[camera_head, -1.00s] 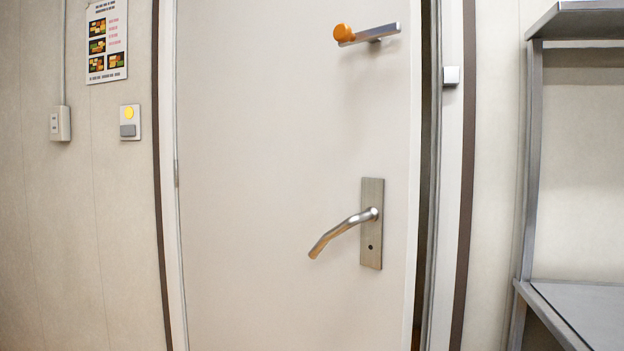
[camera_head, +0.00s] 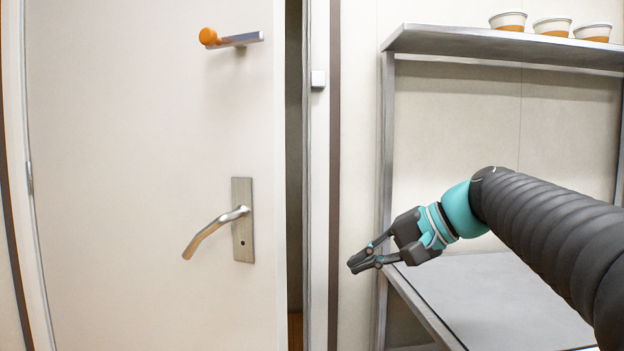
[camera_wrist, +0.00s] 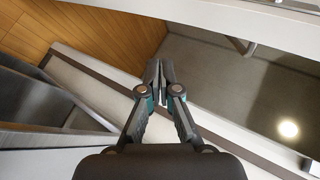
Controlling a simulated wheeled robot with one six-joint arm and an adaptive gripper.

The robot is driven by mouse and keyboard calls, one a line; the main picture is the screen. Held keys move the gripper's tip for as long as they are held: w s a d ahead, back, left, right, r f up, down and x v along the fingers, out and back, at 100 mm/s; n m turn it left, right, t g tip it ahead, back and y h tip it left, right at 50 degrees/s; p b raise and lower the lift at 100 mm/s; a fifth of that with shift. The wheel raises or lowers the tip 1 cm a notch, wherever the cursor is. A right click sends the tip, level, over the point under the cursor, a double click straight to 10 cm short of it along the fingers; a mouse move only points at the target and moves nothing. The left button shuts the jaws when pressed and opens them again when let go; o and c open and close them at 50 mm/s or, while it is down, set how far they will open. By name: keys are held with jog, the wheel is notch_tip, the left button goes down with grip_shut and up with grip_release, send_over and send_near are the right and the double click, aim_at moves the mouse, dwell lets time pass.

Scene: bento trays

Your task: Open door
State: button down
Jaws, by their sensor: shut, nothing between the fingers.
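The white door (camera_head: 120,130) is slightly ajar, with a dark gap along its right edge in the head view. Its silver lever handle (camera_head: 217,232) sits on a metal plate (camera_head: 243,220) and slopes down to the left. A silver bar latch with an orange knob (camera_head: 209,37) is higher on the door. My gripper (camera_head: 357,265) is shut and empty, to the right of the gap and apart from the door and handle. In the wrist view my gripper (camera_wrist: 160,75) shows its fingertips together with nothing between them.
A metal shelf unit (camera_head: 388,150) stands at the right behind my arm, with several cups (camera_head: 508,21) on its top shelf and a flat lower surface (camera_head: 500,295). The door frame (camera_head: 318,200) lies between the gap and my gripper.

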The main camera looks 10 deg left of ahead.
jog(key=w+a+r+n+g+y, duration=0.35)
jog(key=w+r+y, duration=0.35)
jog(key=w+r, duration=0.45)
jog(key=s+a+r+b, duration=0.1)
jog(key=s+a, duration=0.5)
jog(key=a, duration=0.3)
jog(key=shift+a+r+g, duration=0.3)
jog(key=shift+a+g, duration=0.1)
jog(key=shift+g, duration=0.05)
jog(key=shift+s, duration=0.1)
